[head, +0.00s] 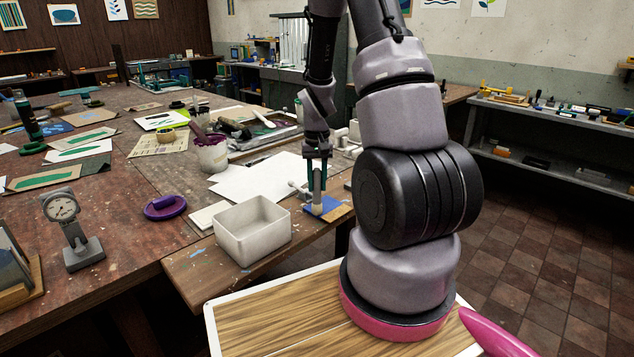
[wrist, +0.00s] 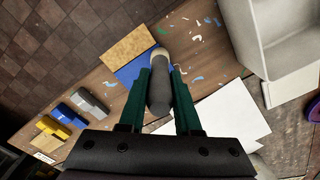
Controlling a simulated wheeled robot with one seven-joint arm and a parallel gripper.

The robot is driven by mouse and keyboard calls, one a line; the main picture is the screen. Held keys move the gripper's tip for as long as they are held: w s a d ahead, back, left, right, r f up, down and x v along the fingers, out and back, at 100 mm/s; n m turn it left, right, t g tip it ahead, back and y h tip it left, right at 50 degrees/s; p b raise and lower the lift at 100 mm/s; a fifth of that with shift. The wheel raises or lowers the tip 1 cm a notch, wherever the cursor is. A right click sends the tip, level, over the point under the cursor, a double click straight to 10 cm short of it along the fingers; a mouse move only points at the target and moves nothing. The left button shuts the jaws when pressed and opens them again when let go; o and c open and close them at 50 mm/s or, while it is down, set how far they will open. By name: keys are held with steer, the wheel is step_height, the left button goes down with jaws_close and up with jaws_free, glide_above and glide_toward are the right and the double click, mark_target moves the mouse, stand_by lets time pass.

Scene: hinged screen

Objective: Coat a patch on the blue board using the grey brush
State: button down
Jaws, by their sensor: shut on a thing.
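My gripper (head: 317,168) has dark green fingers and points down at the front part of the workbench. It is shut on the grey brush (wrist: 158,96), which hangs between the fingers with its pale end downward. The blue board (head: 327,206) lies flat on the bench below the brush. In the wrist view the blue board (wrist: 131,72) is partly hidden by the left finger and the brush. The brush's lower end is over or at the board; I cannot tell whether it touches. No coated patch can be made out on the visible blue.
A tan panel (wrist: 127,45) adjoins the blue board. A pale open box (head: 252,236) stands left of the gripper, with white paper sheets (head: 265,181) behind it. Grey, blue and yellow blocks (wrist: 88,103) lie nearby in the wrist view. A purple lid (head: 165,207) lies farther left.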

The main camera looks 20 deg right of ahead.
stand_by(0.4)
steer(key=shift+w+d, duration=0.25)
steer(key=shift+d, duration=0.5)
steer(key=shift+w+d, duration=0.2)
steer(key=shift+d, duration=0.5)
steer(key=shift+w+d, duration=0.3)
steer(key=shift+d, duration=0.45)
steer(key=shift+w+d, duration=0.25)
steer(key=shift+d, duration=0.45)
steer(key=d, duration=0.1)
steer(key=w+d, duration=0.1)
steer(key=shift+d, duration=0.4)
steer(key=shift+s+a, duration=0.3)
steer(key=shift+a, duration=0.45)
steer(key=shift+s+a, duration=0.25)
steer(key=shift+a, duration=0.45)
